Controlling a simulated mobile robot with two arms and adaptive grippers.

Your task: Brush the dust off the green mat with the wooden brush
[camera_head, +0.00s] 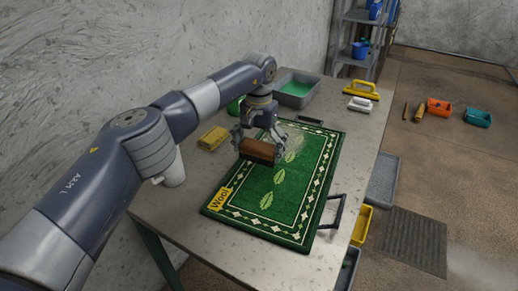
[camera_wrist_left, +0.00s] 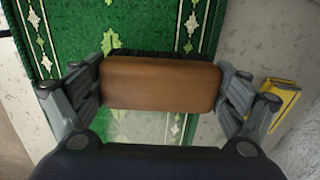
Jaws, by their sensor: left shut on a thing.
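The green mat (camera_head: 258,207) lies on the table, with a white patterned border, light green leaf shapes and a yellow "Wool" label. A pale dusty patch (camera_head: 294,145) shows on its upper part; a pale patch also shows beside the brush in the left wrist view (camera_wrist_left: 150,128). My left gripper (camera_head: 260,140) is shut on the wooden brush (camera_head: 257,149), over the mat's left side. In the left wrist view the brush (camera_wrist_left: 160,82) sits between both fingers, dark bristles at its edge. I cannot tell whether the bristles touch the mat. My right gripper is not in view.
A yellow block (camera_head: 212,138) lies on the table left of the mat. A grey tray with green contents (camera_head: 297,90) stands behind. A yellow-handled brush (camera_head: 361,89) and a white one (camera_head: 360,104) lie at the back right. A black frame (camera_head: 333,212) stands by the mat's right edge.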

